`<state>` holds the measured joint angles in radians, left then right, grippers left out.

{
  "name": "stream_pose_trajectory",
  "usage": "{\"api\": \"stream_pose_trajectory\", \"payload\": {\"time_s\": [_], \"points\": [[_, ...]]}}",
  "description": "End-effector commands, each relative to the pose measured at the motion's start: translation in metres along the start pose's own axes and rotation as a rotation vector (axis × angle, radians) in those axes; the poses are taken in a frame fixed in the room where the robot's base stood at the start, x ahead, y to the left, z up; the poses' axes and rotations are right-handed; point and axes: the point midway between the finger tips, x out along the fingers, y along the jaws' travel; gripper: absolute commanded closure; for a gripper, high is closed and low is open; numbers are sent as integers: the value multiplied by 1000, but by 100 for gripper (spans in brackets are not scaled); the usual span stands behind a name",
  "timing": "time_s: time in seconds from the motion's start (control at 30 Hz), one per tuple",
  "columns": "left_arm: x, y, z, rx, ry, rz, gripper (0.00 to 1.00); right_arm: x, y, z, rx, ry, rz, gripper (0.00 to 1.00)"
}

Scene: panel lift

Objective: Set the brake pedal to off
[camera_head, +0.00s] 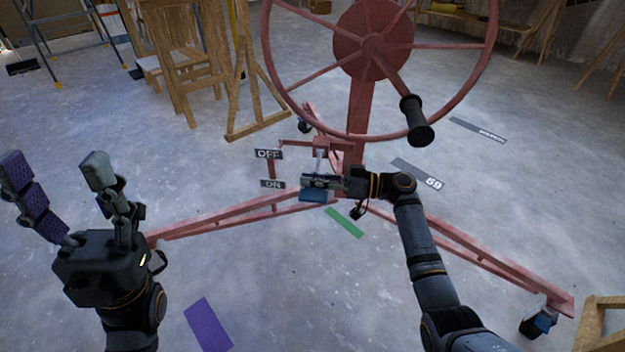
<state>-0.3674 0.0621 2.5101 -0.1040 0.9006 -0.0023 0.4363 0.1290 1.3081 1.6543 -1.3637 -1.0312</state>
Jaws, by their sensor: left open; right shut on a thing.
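The brake pedal (315,196) is a blue plate low at the foot of the red panel lift (360,110). An OFF sign (268,154) stands above an ON sign (272,184) on a red post to its left. The pedal sits at about the height of the ON sign or a little lower. My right gripper (318,181) is shut at the pedal, on its lever as far as I can see; its fingers hide part of it. My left gripper (62,200) is open and empty at the far left, away from the lift.
The lift's large red handwheel (372,44) with a black handle (416,120) rises above the pedal. Red legs (480,250) on casters spread left and right. A wooden chair (180,62) and easel stand behind left. Purple (208,324) and green (344,222) strips mark the open concrete floor.

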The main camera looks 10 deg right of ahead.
Motion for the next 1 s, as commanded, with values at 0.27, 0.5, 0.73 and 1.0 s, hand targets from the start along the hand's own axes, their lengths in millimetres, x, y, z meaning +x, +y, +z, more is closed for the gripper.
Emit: {"api": "stream_pose_trajectory", "payload": {"time_s": [0.27,0.5,0.73,1.0], "points": [[25,-6,-3,-6,8,-13,46,0,-8,-26,171,-3,-15,100],[27,-7,-4,-9,10,-16,46,0,-7,-40,206,-1,-17,100],[27,-8,-4,-9,10,-17,46,0,-6,-47,204,-1,-17,100],[27,-8,-4,-9,10,-17,46,0,-6,-48,202,-1,-17,100]]}}
